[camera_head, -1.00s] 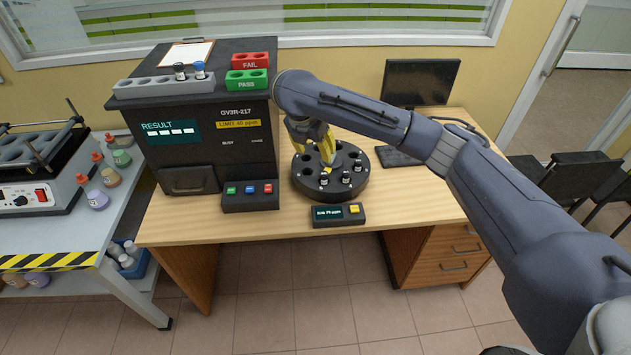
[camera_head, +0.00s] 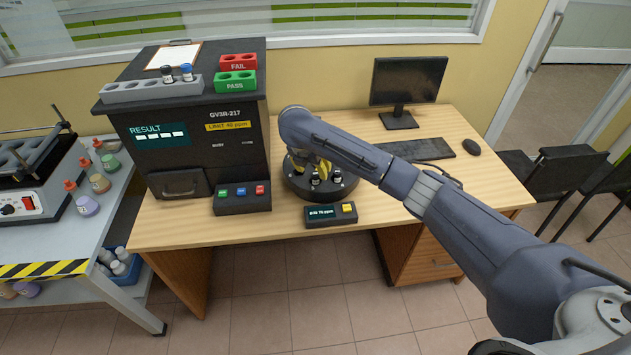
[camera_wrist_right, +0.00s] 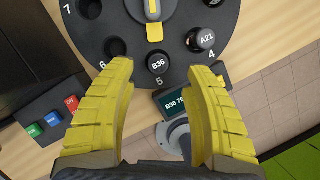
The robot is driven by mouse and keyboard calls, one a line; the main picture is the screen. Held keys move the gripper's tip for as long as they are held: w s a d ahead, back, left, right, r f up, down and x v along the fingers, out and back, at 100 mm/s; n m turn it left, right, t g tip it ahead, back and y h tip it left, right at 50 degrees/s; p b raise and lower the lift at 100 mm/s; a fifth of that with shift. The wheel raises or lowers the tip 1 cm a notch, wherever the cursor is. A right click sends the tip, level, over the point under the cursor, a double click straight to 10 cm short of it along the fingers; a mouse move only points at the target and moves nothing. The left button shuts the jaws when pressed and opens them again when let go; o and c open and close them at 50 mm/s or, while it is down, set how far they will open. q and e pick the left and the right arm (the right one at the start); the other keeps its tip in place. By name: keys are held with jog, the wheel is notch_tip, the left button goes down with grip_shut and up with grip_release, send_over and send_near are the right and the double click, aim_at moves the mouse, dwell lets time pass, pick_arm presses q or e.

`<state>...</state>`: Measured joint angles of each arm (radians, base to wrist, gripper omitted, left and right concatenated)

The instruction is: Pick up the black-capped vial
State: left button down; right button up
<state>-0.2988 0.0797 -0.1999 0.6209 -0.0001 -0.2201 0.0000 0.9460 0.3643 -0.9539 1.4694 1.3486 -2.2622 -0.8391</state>
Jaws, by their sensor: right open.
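The round dark carousel (camera_head: 292,189) stands on the desk and holds several black-capped vials. In the right wrist view, the vial labelled B36 (camera_wrist_right: 156,64) sits upright in slot 5 of the carousel (camera_wrist_right: 200,15), and the vial labelled A21 (camera_wrist_right: 205,38) sits at slot 4. My right gripper (camera_wrist_right: 156,74) is open above the carousel, its yellow fingers spread on either side of B36 with gaps. In the head view, my right arm hides part of the carousel and most of the gripper. Another black-capped vial (camera_head: 167,74) stands in the grey rack (camera_head: 130,93) on the analyser. My left gripper is out of view.
A blue-capped vial (camera_head: 187,73) also stands in the grey rack. A red FAIL block (camera_head: 238,61) and a green PASS block (camera_head: 235,81) sit beside it on the analyser (camera_head: 190,130). A button box (camera_head: 242,202) and small display (camera_head: 330,214) stand near the carousel.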

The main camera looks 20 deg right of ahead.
aim_at(315, 174)
jog(key=shift+x, duration=2.65)
jog(key=shift+a, duration=0.2)
grip_shut()
